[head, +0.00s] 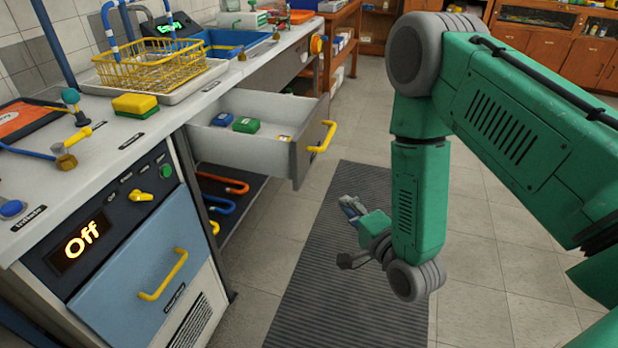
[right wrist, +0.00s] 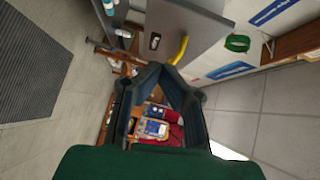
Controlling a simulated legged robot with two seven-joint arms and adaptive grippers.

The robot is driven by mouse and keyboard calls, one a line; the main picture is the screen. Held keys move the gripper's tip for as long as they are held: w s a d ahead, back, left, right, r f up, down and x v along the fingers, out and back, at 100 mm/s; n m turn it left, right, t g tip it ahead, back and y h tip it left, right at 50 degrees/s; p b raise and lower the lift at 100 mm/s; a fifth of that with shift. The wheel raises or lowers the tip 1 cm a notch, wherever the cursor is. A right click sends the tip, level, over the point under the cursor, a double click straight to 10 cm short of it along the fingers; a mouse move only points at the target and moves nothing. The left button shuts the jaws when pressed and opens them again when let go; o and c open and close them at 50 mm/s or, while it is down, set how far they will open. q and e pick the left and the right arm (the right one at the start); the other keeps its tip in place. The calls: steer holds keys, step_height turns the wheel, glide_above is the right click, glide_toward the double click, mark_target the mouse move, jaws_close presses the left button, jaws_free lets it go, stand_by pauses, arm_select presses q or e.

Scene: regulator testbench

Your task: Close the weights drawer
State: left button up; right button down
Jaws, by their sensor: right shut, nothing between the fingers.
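The weights drawer (head: 290,160) stands pulled out from under the counter in the head view. Its grey front faces right and carries a yellow handle (head: 324,137). A blue block (head: 222,119) and a green block (head: 246,125) lie inside. My right gripper (head: 348,203) is shut and empty, lower than the drawer and to the right of its front, apart from it. In the right wrist view, the gripper's fingertips (right wrist: 166,70) meet near a grey panel with a yellow handle (right wrist: 180,49), apparently the drawer front. My left gripper is not in view.
A blue-fronted unit reading "Off" (head: 82,246) stands at the lower left. The counter holds a yellow wire basket (head: 150,66) and a sponge (head: 134,105). Hoses (head: 222,183) lie on a shelf below the drawer. A dark floor mat (head: 320,290) leaves free room beside the bench.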

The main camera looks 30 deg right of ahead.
steer(key=r+m+t, duration=0.1)
steer(key=b, duration=0.2)
glide_toward(303, 162)
steer(key=w+d, duration=0.3)
steer(key=w, duration=0.1)
steer(key=shift+w+a+b, duration=0.4)
steer(key=shift+w+a, duration=1.1)
steer(key=shift+w, duration=0.1)
